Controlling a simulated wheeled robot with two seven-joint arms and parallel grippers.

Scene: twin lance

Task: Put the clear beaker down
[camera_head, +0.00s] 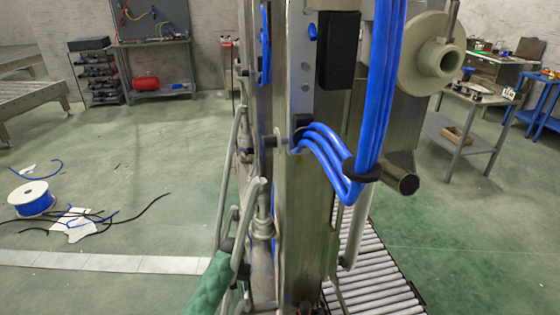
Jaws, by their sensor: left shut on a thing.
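I cannot make out the clear beaker in the head view. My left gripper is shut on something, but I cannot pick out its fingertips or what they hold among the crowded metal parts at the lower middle. My right gripper is not in view.
A tall metal machine column (303,190) with blue hoses (376,100) blocks the middle. A roller conveyor (375,285) runs beside its foot. A green textured thing (209,288) is at the bottom. A cable spool (31,198) and loose cables lie left. Open green floor is right.

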